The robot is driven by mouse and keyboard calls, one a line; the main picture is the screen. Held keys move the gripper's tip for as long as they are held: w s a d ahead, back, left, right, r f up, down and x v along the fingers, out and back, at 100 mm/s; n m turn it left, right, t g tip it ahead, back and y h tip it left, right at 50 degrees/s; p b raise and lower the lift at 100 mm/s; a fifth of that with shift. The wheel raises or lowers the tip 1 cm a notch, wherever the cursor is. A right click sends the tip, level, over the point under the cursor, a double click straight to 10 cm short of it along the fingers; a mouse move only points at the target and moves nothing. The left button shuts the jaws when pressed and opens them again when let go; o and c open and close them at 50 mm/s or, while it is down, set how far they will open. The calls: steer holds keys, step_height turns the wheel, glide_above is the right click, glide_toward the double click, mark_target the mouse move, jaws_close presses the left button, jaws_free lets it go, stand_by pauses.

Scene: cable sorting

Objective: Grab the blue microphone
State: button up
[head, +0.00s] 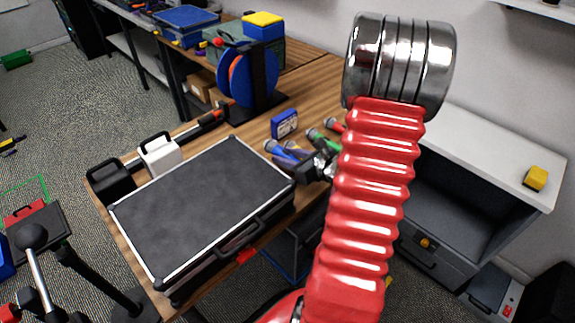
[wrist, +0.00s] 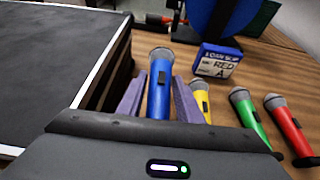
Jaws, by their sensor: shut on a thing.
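The blue microphone (wrist: 158,80) has a grey mesh head and a small dark switch. In the wrist view it lies between the two purple-grey fingers of my gripper (wrist: 157,102), which are shut on its body. Its lower end is hidden behind the gripper body. In the head view the blue microphone (head: 277,149) shows on the wooden table, with my gripper (head: 294,157) at it and my red arm to the right. I cannot tell whether it is lifted off the table.
A yellow microphone (wrist: 199,96), a green microphone (wrist: 248,112) and a red microphone (wrist: 285,120) lie to the right. A blue labelled box (wrist: 217,60) stands behind. A large black case (head: 200,205) is close on the left. A cable reel (head: 240,78) stands farther back.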

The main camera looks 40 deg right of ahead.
mark_target(287, 153)
step_height(287, 153, up, 11)
steer(key=shift+f, duration=0.15)
stand_by(0.4)
